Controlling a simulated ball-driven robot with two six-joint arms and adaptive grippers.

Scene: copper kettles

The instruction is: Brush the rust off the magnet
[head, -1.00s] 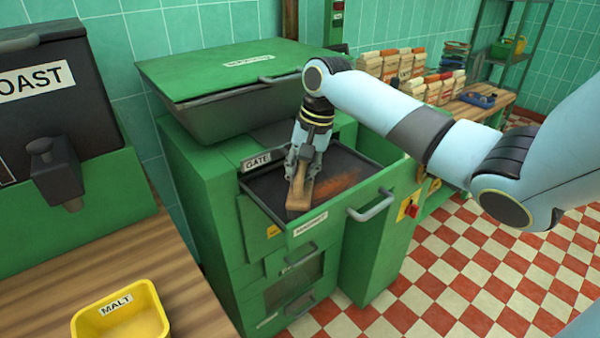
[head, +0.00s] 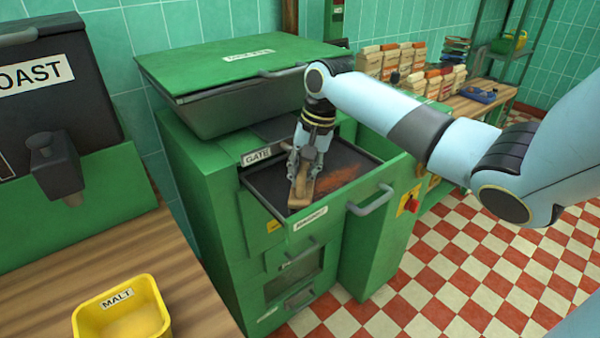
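The magnet is a dark flat plate (head: 268,187) in the pulled-out green drawer (head: 345,208) labelled MAGNET. An orange-brown patch of rust (head: 342,183) lies on its right part. My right gripper (head: 301,184) points down over the plate and is shut on a wooden-handled brush (head: 301,196). The brush lies low against the plate, left of the rust. Its bristles are hard to make out. My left gripper is not in view.
The green mill (head: 200,190) has a hinged lid (head: 240,65) above the drawer. A yellow MALT tub (head: 122,312) stands on the wooden counter (head: 50,285) at left. Paper bags (head: 385,60) stand on a bench behind. The checkered floor at right is clear.

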